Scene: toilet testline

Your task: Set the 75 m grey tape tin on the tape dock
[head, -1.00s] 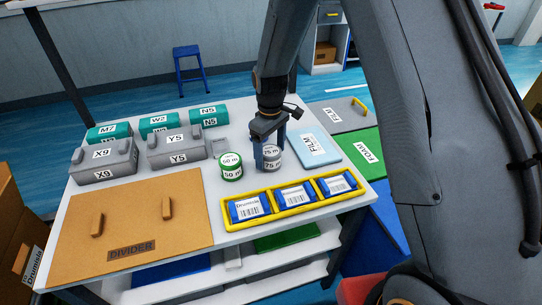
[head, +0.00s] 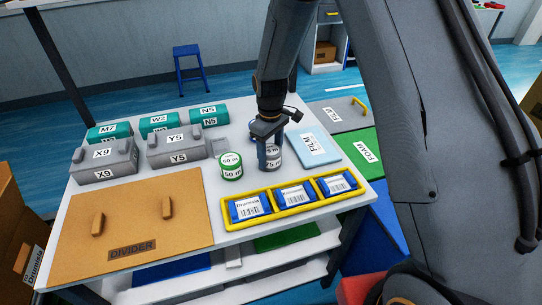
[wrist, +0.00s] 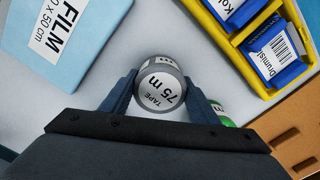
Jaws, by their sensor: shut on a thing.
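The 75 m grey tape tin (head: 274,156) is a small round can with a white label. In the wrist view, its lid (wrist: 160,88) reads "TAPE 75 m" and faces the camera. My gripper (head: 270,158) is shut on the tin from both sides, with one finger on each side in the wrist view (wrist: 162,96). The tin is upright, at or just above the white table; I cannot tell if it touches. A green 50 m tin (head: 231,167) stands to its left, apart from it. I cannot make out which thing is the tape dock.
A yellow tray (head: 283,214) with blue boxes lies in front. A light blue film pack (head: 315,150) is on the right. Grey cases (head: 176,147) and teal boxes (head: 160,124) stand behind on the left. A brown divider board (head: 135,215) covers the front left.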

